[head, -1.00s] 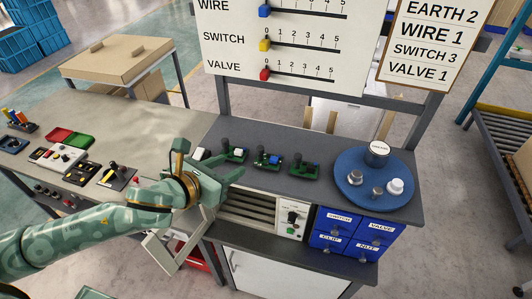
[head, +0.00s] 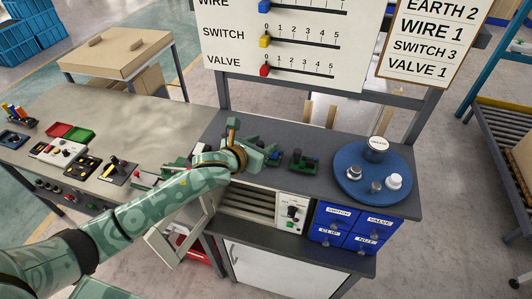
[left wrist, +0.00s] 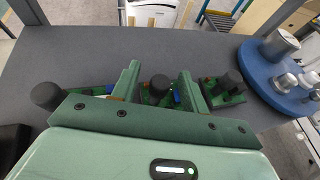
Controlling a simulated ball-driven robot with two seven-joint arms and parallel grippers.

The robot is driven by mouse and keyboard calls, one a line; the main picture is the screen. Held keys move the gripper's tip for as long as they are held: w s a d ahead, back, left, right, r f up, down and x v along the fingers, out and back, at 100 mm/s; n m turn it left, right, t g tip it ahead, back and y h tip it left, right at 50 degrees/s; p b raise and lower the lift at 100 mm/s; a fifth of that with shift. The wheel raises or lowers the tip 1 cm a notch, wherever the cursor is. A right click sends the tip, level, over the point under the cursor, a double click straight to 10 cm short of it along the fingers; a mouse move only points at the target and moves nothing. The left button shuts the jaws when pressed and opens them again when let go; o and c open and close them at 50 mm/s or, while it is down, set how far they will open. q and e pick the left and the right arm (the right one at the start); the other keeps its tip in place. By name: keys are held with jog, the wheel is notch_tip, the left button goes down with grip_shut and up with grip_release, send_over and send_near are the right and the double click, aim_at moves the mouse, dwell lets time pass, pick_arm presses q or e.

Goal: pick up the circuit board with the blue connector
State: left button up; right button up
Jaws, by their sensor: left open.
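Several small green circuit boards with black knobs lie in a row on the grey bench. The middle board shows a blue connector (left wrist: 177,96) in the left wrist view; in the head view this board (head: 274,158) is partly hidden by my left gripper (head: 262,148). That gripper is open and empty. In the left wrist view its fingers (left wrist: 160,84) appear on either side of the middle board's knob; I cannot tell whether they touch it. Another board (head: 304,162) lies to the right, and one (left wrist: 92,94) to the left. My right gripper is out of view.
A round blue tray (head: 349,190) with metal pieces and a white piece stands at the right. Blue labelled drawers (head: 345,228) are below it. A sign panel (head: 285,75) rises behind the bench. Controls (head: 60,150) cover the left table.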

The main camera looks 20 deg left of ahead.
pick_arm(q)
jog(key=shift+s, duration=0.1)
grip_shut()
jog(key=shift+r, duration=0.1)
